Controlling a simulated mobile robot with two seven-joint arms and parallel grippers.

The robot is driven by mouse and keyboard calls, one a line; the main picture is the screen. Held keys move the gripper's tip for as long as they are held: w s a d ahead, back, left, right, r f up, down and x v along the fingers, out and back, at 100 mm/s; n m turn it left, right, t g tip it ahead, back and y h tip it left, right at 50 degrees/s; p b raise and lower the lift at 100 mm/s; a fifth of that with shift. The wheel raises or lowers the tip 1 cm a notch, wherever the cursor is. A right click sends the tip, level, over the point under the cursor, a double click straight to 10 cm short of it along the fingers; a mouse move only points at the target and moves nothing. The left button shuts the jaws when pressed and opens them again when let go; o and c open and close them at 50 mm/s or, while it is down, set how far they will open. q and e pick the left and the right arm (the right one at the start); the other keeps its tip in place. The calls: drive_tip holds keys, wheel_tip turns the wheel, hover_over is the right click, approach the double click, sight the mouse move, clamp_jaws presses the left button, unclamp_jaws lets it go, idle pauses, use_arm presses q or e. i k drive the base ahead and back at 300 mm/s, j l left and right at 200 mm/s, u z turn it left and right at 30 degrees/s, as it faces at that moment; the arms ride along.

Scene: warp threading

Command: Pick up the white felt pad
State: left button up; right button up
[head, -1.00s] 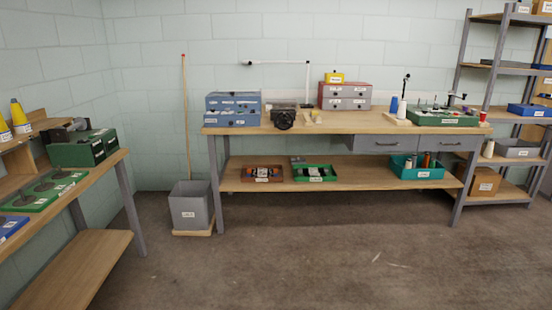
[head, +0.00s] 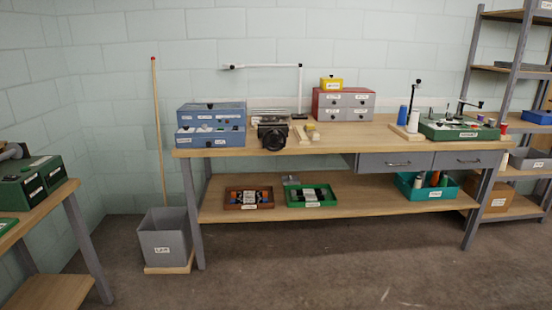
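I cannot make out a white felt pad for certain in the head view. Small pale and cream items (head: 312,131) lie on the workbench top (head: 370,137), right of a dark device (head: 272,134), too small to tell what they are. Neither of my grippers is in view.
Blue drawers (head: 211,126) and red-grey drawers (head: 343,104) stand on the bench. Its lower shelf holds a brown tray (head: 249,198), a green tray (head: 311,195) and a teal bin (head: 428,188). A grey bin (head: 165,238) stands left. The floor in front is clear.

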sight(315, 136)
drive_tip(key=i+j+z, duration=0.1)
drive_tip(key=i+z, duration=0.15)
drive_tip(key=i, duration=0.3)
drive_tip(key=i+j+z, duration=0.2)
drive_tip(key=i, duration=0.35)
drive_tip(key=i+l, duration=0.5)
drive_tip(key=i, duration=0.2)
